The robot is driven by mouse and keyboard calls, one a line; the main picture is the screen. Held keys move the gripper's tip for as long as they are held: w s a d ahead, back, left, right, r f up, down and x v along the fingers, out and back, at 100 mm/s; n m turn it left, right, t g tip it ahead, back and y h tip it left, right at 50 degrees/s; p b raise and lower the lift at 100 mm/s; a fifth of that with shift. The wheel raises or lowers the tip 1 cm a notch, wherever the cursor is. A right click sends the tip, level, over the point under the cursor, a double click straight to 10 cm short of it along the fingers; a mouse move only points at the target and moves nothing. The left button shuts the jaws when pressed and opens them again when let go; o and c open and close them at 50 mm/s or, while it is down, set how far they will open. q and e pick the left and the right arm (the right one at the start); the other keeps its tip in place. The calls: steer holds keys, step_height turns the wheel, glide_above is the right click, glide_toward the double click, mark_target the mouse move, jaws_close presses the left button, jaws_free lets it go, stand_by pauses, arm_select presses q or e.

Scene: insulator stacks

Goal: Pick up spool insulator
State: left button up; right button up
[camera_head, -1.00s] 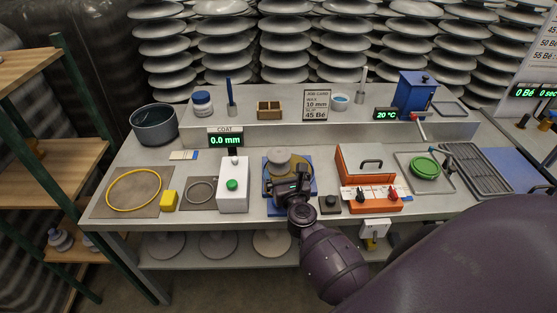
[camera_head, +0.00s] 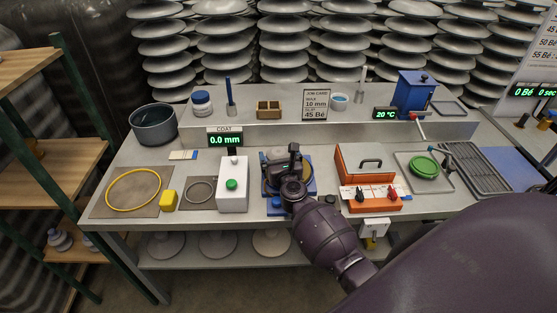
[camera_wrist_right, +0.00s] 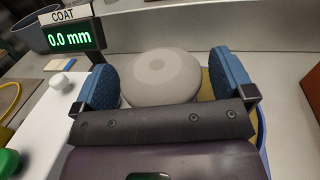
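The spool insulator (camera_wrist_right: 160,78) is grey with a rounded top. In the right wrist view it sits between the two blue finger pads of my right gripper (camera_wrist_right: 168,82). The pads stand apart, with a gap at the right pad; the left pad overlaps the spool's edge, and I cannot tell if they touch. In the head view my right gripper (camera_head: 282,165) is at the spool over a blue-based stand with a yellowish disc, hiding most of both. The spool's lower part is hidden. My left gripper is out of view.
A white box with a green button (camera_head: 232,186) stands close to the left, under the 0.0 mm display (camera_head: 225,140). An orange case (camera_head: 368,176) stands to the right. A raised shelf with a job card (camera_head: 315,104) runs behind. A dark pot (camera_head: 154,125) is at the back left.

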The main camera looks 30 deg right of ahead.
steer(key=c, duration=1)
steer(key=shift+c, duration=0.6)
steer(key=shift+r, duration=0.1)
steer(key=shift+r, duration=0.1)
